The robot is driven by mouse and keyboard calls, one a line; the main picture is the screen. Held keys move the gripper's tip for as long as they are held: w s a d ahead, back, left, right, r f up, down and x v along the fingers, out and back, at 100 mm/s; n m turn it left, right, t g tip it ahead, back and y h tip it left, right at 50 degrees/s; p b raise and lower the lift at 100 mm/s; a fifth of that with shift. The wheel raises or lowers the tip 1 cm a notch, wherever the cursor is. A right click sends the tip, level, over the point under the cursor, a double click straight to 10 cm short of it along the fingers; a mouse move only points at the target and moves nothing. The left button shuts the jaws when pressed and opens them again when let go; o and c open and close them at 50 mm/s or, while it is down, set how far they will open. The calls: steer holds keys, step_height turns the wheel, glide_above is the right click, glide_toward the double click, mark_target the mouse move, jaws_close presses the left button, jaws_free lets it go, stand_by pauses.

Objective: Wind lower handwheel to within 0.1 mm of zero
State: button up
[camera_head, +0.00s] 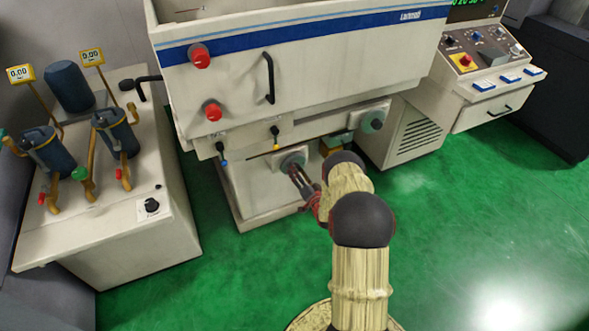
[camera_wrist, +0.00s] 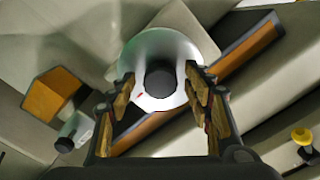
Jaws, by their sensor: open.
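A pale round handwheel (camera_wrist: 160,50) with a dark hub (camera_wrist: 160,80) and a small red mark sits in the middle of the wrist view. In the head view this handwheel (camera_head: 291,158) is low on the machine front, partly hidden by my gripper (camera_head: 304,187). My gripper, seen in the wrist view (camera_wrist: 158,76), is open, with one finger on each side of the hub, in front of the wheel's face. I cannot tell whether the fingers touch the wheel. Its scale is not readable.
A second handwheel (camera_head: 371,122) sits higher and to the right. A cabinet with pumps (camera_head: 118,133) stands left, a console (camera_head: 492,68) right. Green floor (camera_head: 470,210) is clear at right.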

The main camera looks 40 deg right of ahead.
stand_by(0.4)
steer(key=p+v, duration=0.1)
steer(key=v, duration=0.6)
steer(key=shift+s+p, duration=0.4)
steer(key=shift+a, duration=0.1)
stand_by(0.6)
